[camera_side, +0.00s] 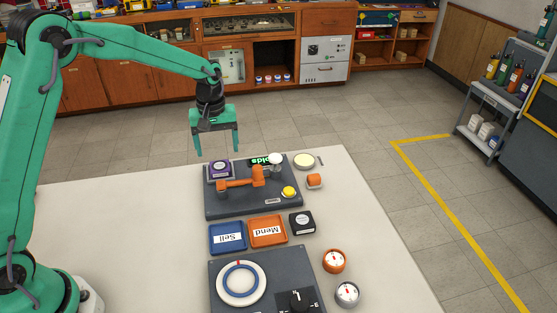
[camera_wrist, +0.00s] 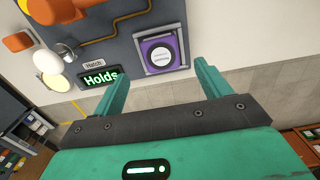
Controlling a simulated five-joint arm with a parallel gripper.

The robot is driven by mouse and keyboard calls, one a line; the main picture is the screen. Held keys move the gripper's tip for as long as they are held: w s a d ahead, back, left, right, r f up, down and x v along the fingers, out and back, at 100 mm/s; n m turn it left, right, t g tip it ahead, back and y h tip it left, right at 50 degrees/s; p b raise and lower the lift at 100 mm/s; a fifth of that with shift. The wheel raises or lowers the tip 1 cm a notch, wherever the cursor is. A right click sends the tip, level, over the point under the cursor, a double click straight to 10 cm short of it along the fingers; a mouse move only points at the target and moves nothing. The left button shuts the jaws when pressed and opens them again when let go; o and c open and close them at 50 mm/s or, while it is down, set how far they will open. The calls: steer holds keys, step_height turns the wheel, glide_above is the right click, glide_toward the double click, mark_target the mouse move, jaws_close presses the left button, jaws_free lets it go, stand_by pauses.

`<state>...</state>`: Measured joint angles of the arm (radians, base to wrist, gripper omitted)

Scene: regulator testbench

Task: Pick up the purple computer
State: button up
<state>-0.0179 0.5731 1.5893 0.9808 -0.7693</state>
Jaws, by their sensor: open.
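The purple computer (camera_side: 219,168) is a small purple box with a round pale label on top. It sits in a square grey frame at the far left corner of a dark grey test board. In the wrist view the purple computer (camera_wrist: 162,55) shows between and beyond my fingertips, its label facing the camera. My gripper (camera_side: 217,153) is green, points down, and is open and empty above the computer, apart from it. In the wrist view my gripper (camera_wrist: 161,66) has its two fingers spread wide.
On the test board (camera_side: 235,208) stand an orange pipe piece (camera_side: 240,183), a white knob (camera_side: 275,160), a yellow button (camera_side: 289,192) and a green-lit "Holds" display (camera_wrist: 100,78). Blue Sell (camera_side: 228,250) and orange Mend (camera_side: 268,244) trays lie nearer. The white table's left part is clear.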

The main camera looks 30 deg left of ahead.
mark_target(219, 166)
steer(key=shift+f, duration=0.4)
steer(key=shift+a+f, duration=0.1)
steer(key=shift+f, duration=2.45)
steer(key=c, duration=1.2)
steer(key=shift+r, duration=0.1)
